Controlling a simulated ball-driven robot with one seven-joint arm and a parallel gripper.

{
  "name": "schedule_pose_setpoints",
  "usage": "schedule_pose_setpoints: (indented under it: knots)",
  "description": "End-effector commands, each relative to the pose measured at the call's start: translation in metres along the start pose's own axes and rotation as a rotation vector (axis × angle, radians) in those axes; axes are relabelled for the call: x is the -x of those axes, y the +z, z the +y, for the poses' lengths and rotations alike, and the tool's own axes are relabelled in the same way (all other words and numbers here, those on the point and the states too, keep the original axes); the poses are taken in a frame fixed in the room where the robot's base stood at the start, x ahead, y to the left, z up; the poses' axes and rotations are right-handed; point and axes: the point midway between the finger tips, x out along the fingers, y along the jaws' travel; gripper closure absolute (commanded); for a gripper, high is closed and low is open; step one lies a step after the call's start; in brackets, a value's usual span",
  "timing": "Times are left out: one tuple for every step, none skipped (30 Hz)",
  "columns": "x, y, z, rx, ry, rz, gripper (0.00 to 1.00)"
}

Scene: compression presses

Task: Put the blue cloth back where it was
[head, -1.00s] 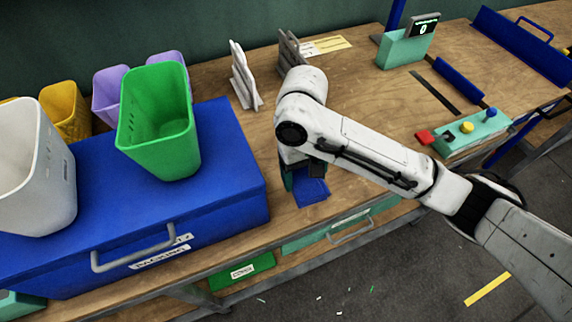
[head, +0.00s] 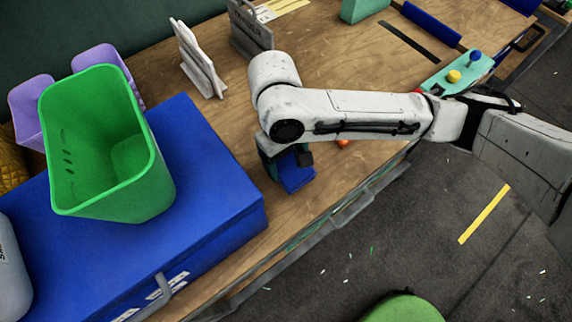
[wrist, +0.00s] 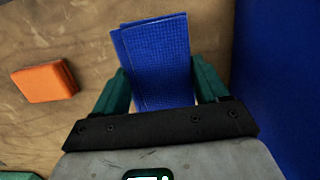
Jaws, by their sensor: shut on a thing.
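The blue cloth (head: 297,172) is a folded, woven piece low over the wooden bench, near its front edge. In the wrist view the cloth (wrist: 158,58) stands between the two green fingers of my gripper (wrist: 160,84), which is shut on it. In the head view my gripper (head: 284,163) is partly hidden behind my arm and points down. I cannot tell whether the cloth touches the bench.
A big blue case (head: 205,185) is left of my gripper, with an open green bin (head: 115,195) on it. An orange block (wrist: 45,82) lies on the bench nearby. Grey-white upright plates (head: 200,65) and a dark labelled holder (head: 250,32) stand behind. A teal button panel (head: 458,72) is right.

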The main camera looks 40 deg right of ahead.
Motion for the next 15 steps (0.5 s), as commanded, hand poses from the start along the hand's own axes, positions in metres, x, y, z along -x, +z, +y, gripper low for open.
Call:
schedule_pose_setpoints:
  knots:
    - [-0.004, 0.000, 0.000, -0.001, 0.000, -0.001, 0.55]
    - [-0.006, -0.001, 0.000, -0.001, -0.001, -0.001, 0.55]
    - [-0.011, -0.001, 0.000, -0.001, 0.000, -0.001, 0.55]
    - [-0.015, -0.002, 0.001, -0.001, 0.001, -0.001, 0.55]
    - [-0.020, -0.003, 0.001, -0.002, 0.001, -0.001, 0.55]
    - [-0.025, -0.004, 0.000, -0.001, 0.000, -0.002, 0.55]
    - [-0.029, -0.004, 0.000, -0.001, 0.001, -0.002, 0.55]
    - [-0.033, -0.005, 0.000, -0.001, 0.000, -0.001, 0.55]
    - [-0.035, -0.005, 0.001, -0.001, 0.000, 0.000, 0.55]
    - [-0.036, -0.006, 0.001, -0.001, 0.001, 0.001, 0.55]
    - [-0.037, -0.006, 0.000, 0.000, 0.001, 0.001, 0.55]
    - [-0.036, -0.006, 0.000, 0.000, 0.000, 0.001, 0.55]
    - [-0.036, -0.006, 0.000, 0.000, 0.000, 0.001, 0.55]
    - [-0.036, -0.006, 0.000, 0.000, 0.000, 0.001, 0.55]
    - [-0.036, -0.006, 0.000, 0.000, 0.000, 0.001, 0.55]
